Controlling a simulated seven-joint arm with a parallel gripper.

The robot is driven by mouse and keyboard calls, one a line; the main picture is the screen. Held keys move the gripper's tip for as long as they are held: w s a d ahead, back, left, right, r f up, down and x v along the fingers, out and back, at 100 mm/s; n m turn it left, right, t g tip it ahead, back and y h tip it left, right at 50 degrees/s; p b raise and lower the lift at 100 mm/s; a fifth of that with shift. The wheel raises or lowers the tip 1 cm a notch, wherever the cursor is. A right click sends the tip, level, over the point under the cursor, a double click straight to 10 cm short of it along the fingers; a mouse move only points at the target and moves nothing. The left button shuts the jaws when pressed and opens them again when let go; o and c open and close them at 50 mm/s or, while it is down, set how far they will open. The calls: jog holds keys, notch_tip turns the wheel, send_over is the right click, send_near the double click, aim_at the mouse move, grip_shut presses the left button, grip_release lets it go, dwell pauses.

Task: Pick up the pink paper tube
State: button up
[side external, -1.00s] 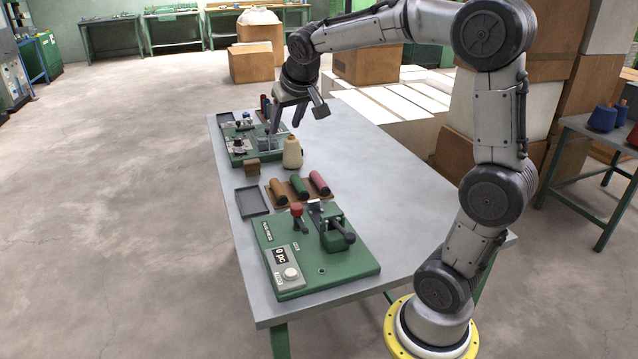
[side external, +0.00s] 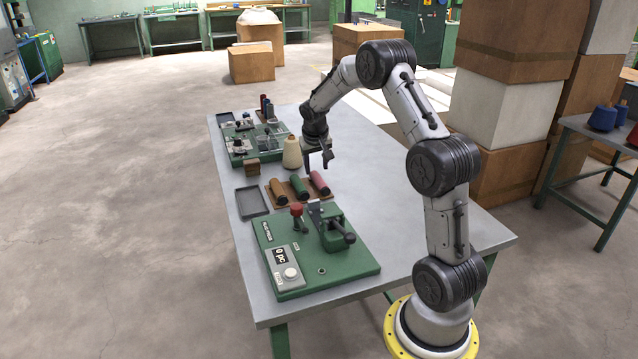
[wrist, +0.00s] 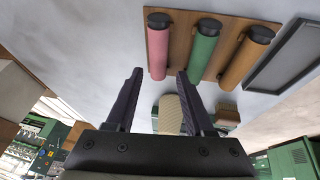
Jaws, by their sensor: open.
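The pink paper tube (side external: 319,183) lies at the right end of a brown wooden rack, beside a green tube (side external: 299,187) and an orange-brown tube (side external: 279,190). My gripper (side external: 318,164) is open and empty, pointing down just above and behind the pink tube's far end. In the wrist view the pink tube (wrist: 158,50) lies ahead of my two dark fingers (wrist: 155,92), roughly in line with the gap between them. Its black end cap is at the top there. The fingers appear apart from the tube.
A cream yarn cone (side external: 292,153) stands close left of my gripper. A green machine with a red knob (side external: 315,248) is in front of the rack (side external: 289,203). A dark empty tray (side external: 251,201) lies left. The table's right side is clear.

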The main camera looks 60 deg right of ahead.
aim_at(318, 179)
jog(key=shift+s+x, duration=0.15)
jog(key=shift+x, duration=1.3)
jog(key=shift+s+x, duration=0.15)
jog(key=shift+x, duration=1.3)
jog(key=shift+a+f, duration=0.1)
jog(key=shift+f, duration=0.15)
grip_shut()
